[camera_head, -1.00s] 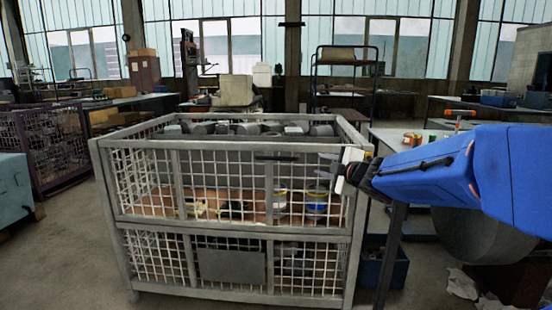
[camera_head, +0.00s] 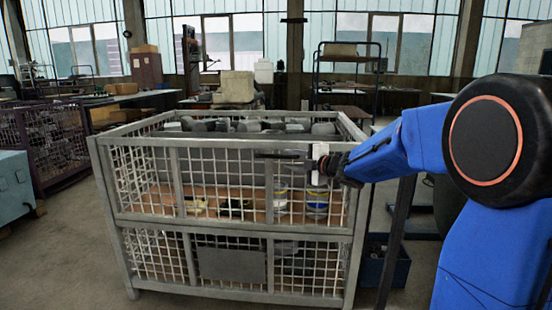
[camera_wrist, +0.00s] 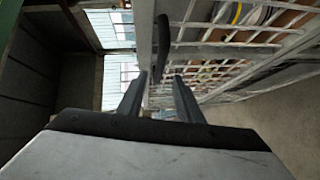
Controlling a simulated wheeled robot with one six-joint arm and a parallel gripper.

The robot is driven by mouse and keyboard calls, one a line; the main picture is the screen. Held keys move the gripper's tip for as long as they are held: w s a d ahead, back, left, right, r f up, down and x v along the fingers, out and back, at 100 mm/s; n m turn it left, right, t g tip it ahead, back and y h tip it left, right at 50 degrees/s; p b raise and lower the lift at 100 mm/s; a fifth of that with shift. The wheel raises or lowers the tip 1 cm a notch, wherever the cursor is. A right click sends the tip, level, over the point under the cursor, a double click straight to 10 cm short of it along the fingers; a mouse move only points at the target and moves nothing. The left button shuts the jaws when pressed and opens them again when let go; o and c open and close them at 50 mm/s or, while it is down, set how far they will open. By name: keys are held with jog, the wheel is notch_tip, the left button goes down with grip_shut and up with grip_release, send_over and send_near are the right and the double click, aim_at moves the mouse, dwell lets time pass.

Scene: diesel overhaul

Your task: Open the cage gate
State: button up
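A grey wire-mesh cage (camera_head: 110,190) stands in front of me. Its upper front panel, the gate (camera_head: 215,221), is upright and flush with the frame. A dark bar handle (camera_head: 278,156) lies level near the gate's top rail. My gripper (camera_head: 309,163) is at the right end of this handle, in front of the mesh. In the wrist view my gripper (camera_wrist: 159,77) is open, with a gap between its fingers. The dark handle (camera_wrist: 164,40) reaches to the gap between the fingertips there. I cannot tell whether they touch.
The cage holds dark cylindrical parts (camera_head: 250,126) and, lower, small cans (camera_head: 317,202). A blue bin (camera_head: 385,265) stands on the floor right of the cage. A teal cabinet (camera_head: 14,190) is at the left. Floor between cabinet and cage is clear.

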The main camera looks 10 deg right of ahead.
aim_at(278, 157)
jog(key=x, duration=0.9)
grip_shut()
